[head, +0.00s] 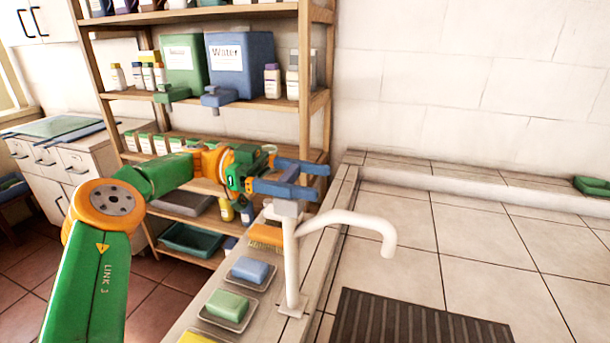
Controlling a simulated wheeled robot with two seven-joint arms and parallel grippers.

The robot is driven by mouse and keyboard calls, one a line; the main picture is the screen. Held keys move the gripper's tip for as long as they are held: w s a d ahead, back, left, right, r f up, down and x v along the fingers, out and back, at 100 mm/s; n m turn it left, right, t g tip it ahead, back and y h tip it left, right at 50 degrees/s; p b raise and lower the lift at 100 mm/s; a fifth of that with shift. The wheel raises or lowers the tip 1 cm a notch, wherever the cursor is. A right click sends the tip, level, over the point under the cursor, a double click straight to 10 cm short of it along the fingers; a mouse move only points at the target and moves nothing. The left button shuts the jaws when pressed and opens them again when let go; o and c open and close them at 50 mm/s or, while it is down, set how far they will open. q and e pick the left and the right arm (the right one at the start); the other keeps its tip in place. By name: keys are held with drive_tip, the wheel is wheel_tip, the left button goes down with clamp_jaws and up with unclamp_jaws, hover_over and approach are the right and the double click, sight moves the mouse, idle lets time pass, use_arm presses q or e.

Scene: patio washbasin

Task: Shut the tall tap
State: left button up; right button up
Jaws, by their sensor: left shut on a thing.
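The tall tap (291,262) is white and stands upright on the tiled ledge, its curved spout pointing right over the basin. No water shows at the spout. My right gripper is not in view.
A blue soap (249,270) and a green soap (227,306) lie in dishes on the ledge left of the tap, with a brush (266,236) behind. A dark ribbed mat (415,320) lies in the basin. A wooden shelf (318,60) with containers stands behind my arm.

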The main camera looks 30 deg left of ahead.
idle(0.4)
use_arm(q)
drive_tip(key=o, duration=1.2)
drive_tip(key=shift+d, duration=0.2)
drive_tip(key=s+d+r+b, duration=0.1)
drive_tip(key=s+d+r, duration=0.1)
drive_tip(key=s+r, duration=0.2)
drive_tip(key=s+d+r+b, duration=0.2)
drive_tip(key=s+r, duration=0.2)
drive_tip(key=s+d+r+b, duration=0.2)
drive_tip(key=s+r, duration=0.2)
drive_tip(key=r, duration=0.1)
drive_tip(key=shift+s+d, duration=0.2)
drive_tip(key=shift+d, duration=0.1)
